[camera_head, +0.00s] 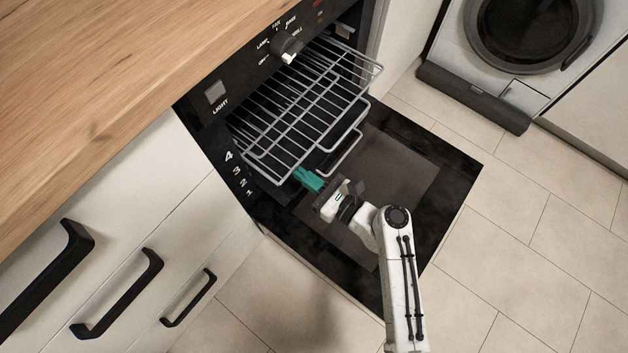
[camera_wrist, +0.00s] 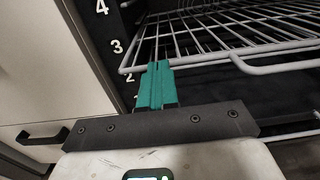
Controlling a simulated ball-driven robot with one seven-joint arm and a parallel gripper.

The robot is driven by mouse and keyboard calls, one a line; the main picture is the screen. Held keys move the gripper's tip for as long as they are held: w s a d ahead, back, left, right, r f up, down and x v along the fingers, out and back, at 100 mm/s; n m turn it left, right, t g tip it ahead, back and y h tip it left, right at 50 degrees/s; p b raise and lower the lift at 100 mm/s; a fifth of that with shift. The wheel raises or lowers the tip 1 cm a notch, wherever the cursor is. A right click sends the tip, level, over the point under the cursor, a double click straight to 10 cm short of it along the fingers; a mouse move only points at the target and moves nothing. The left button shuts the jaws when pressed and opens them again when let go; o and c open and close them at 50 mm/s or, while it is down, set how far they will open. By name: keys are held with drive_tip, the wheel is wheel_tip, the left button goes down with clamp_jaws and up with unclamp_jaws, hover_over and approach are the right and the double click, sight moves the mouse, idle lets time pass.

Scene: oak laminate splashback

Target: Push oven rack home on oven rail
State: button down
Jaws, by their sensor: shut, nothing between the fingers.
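The wire oven rack (camera_head: 318,104) sticks out of the open oven cavity, above the lowered door, in the head view. Its wires and front bar also show in the wrist view (camera_wrist: 215,58). My gripper (camera_head: 308,179) has teal fingers, pressed together and empty. They are at the rack's front left corner, just below or at its front bar in the head view. In the wrist view the fingertips (camera_wrist: 157,68) overlap the front bar near its left end; I cannot tell whether they touch it. The oven rail is hidden behind the rack and in the dark cavity.
The oven door (camera_head: 445,150) lies open below the rack. Level numbers (camera_head: 236,172) mark the oven's left frame. A control knob (camera_head: 287,46) sits above. White drawers with black handles (camera_head: 118,293) stand left, and a washing machine (camera_head: 530,40) right. The tiled floor is clear.

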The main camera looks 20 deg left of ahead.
sight(253, 140)
drive_tip(key=b+x, duration=0.4)
drive_tip(key=x, duration=1.2)
drive_tip(key=shift+f, duration=0.15)
drive_tip(key=shift+w+a, duration=0.1)
drive_tip(key=shift+a, duration=0.4)
drive_tip(key=shift+d, duration=0.5)
drive_tip(key=p+v, duration=0.3)
drive_tip(key=v, duration=0.9)
drive_tip(key=shift+s+d+r+p, duration=0.25)
drive_tip(key=shift+p, duration=0.15)
drive_tip(key=shift+s+d+f, duration=0.1)
drive_tip(key=shift+d, duration=0.2)
